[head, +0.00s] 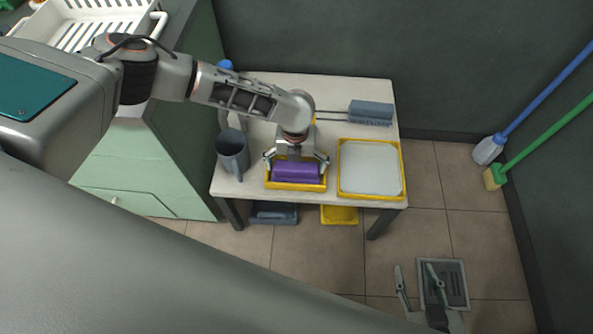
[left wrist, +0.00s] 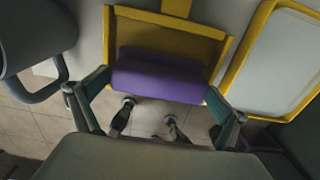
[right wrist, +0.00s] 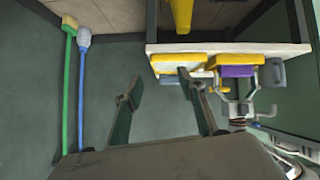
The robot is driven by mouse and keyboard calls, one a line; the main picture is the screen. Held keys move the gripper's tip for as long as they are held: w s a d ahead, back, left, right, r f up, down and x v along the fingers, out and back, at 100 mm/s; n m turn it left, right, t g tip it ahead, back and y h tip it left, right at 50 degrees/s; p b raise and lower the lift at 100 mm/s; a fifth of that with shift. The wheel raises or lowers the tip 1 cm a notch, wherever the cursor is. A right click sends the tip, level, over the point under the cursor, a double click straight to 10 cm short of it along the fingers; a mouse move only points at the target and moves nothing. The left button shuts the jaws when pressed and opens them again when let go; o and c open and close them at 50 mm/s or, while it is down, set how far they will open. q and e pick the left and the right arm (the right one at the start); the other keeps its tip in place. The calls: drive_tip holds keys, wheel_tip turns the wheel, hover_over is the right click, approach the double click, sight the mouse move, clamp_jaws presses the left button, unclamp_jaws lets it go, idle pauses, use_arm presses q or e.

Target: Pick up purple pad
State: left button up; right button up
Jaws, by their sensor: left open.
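The purple pad (head: 296,172) lies in a small yellow tray (head: 297,188) near the front edge of the table. My left gripper (head: 296,160) is above it with its fingers spread to either side of the pad. In the left wrist view the pad (left wrist: 158,75) lies between the open fingers (left wrist: 157,108). I cannot tell whether the fingers touch it. My right gripper (right wrist: 165,95) is open and empty, away from the table. It also shows low in the head view (head: 420,275), above the floor.
A larger yellow-rimmed tray (head: 371,170) stands right of the pad's tray. A grey mug (head: 232,153) stands to its left, and a grey brush (head: 371,112) lies behind.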

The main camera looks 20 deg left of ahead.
use_arm(q)
drive_tip(key=shift+r, duration=0.1)
drive_tip(key=c, duration=0.9)
drive_tip(key=shift+c, duration=0.4)
drive_tip(key=shift+r, duration=0.15)
drive_tip(key=r+p, duration=0.2)
drive_tip(key=r, duration=0.7)
drive_tip(key=shift+w+r+p, duration=0.15)
drive_tip(key=shift+w+p, duration=0.05)
drive_tip(key=shift+p, duration=0.15)
wheel_tip(320, 180, up, 10)
drive_tip(key=p, duration=0.3)
hover_over(296, 164)
drive_tip(key=shift+s+r, duration=0.2)
drive_tip(key=shift+s, duration=0.05)
use_arm(e)
drive_tip(key=shift+s+d+r+h, duration=0.3)
drive_tip(key=shift+s+d+r, duration=0.05)
drive_tip(key=shift+s+d, duration=0.3)
drive_tip(key=shift+w, duration=0.1)
use_arm(q)
drive_tip(key=shift+o, duration=1.4)
